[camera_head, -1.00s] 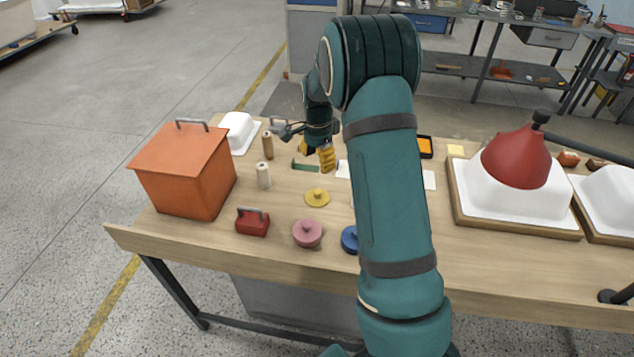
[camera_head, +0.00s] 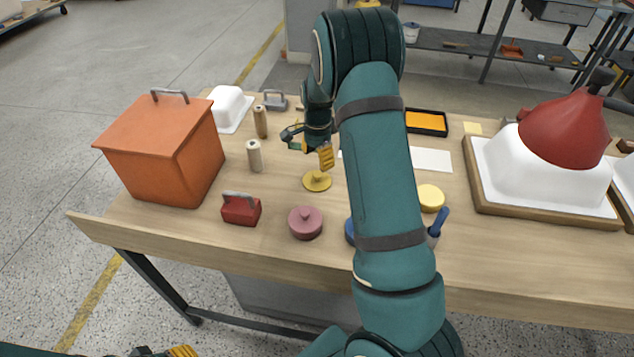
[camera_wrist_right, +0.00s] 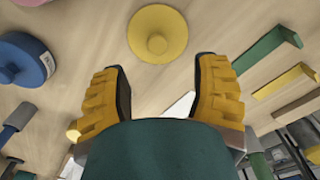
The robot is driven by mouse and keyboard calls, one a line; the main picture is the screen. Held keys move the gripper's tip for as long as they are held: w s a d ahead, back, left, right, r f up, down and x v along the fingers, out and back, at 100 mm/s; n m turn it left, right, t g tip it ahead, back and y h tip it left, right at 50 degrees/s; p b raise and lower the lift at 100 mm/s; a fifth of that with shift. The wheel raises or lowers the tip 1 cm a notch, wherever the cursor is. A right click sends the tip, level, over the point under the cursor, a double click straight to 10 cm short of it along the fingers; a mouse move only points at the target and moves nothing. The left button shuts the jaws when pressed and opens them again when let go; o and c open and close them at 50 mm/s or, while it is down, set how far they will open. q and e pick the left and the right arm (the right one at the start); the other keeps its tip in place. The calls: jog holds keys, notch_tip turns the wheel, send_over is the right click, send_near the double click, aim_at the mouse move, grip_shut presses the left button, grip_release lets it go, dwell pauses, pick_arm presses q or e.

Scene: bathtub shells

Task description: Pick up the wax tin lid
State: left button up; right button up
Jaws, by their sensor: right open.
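The wax tin lid looks to be the yellow disc with a round knob (camera_head: 317,182), lying flat on the table. It also shows in the right wrist view (camera_wrist_right: 158,34), just beyond the fingertips. My right gripper (camera_head: 308,150) is above and slightly behind the lid, open and empty; its two yellow fingers (camera_wrist_right: 160,75) stand wide apart in the wrist view and do not touch the lid. A yellow round tin (camera_head: 431,198) stands right of my right arm. Part of my left gripper (camera_head: 172,352) shows at the bottom edge; its jaws are mostly cut off.
A pink knobbed tin (camera_head: 305,222) and a red handled block (camera_head: 241,209) sit in front of the lid. A blue tin (camera_wrist_right: 25,60) is partly hidden by my arm in the head view. Wooden cylinders (camera_head: 254,156) and an orange box (camera_head: 165,150) stand left.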

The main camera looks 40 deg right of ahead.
aim_at(317, 174)
notch_tip(317, 174, down, 2)
jog(key=shift+s+a+f+b, duration=0.15)
jog(key=shift+f+b, duration=0.75)
jog(key=shift+f, duration=1.8)
grip_shut()
